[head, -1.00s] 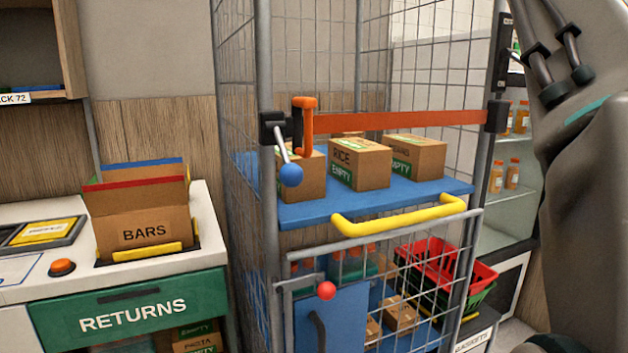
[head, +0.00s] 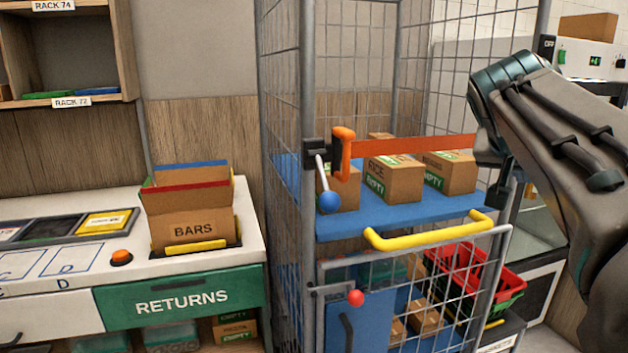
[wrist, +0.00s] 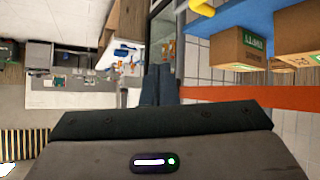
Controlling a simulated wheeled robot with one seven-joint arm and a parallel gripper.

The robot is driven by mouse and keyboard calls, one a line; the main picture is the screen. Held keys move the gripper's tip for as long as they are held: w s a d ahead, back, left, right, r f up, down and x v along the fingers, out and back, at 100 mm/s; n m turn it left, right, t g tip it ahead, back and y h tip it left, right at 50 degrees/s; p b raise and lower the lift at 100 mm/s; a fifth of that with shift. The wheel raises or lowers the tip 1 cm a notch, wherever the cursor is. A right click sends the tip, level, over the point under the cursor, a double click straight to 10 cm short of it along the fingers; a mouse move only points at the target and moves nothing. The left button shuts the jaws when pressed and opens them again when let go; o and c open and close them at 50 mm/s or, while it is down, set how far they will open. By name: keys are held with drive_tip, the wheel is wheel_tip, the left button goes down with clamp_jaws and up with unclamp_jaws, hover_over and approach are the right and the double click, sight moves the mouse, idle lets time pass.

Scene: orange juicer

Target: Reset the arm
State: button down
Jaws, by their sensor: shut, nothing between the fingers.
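My gripper (wrist: 157,84) shows in the wrist view, its two dark fingers together with nothing between them. It points past the cage toward the open room. The strap also crosses the right of the wrist view (wrist: 285,98).
Boxes marked EMPTY (head: 393,180) stand on the cage's blue shelf (head: 345,228). A yellow handle (head: 425,234) juts out in front. Red and green baskets (head: 508,272) sit at right. A returns counter (head: 60,205) with a BARS box (head: 192,230) stands at left.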

drive_tip(key=s+a+f+n+g+y+p, duration=0.2)
drive_tip(key=s+a+f+n+y+p, duration=0.2)
drive_tip(key=a+f, duration=0.6)
drive_tip(key=s+a+f+n+g+y+p, duration=0.1)
drive_tip(key=s+a+f+n+y+p, duration=0.3)
drive_tip(key=s+a+f, duration=0.3)
drive_tip(key=a+f+p, duration=0.1)
drive_tip(key=a+f, duration=0.3)
drive_tip(key=shift+a+n+g+y, duration=0.3)
drive_tip(key=shift+g, duration=0.1)
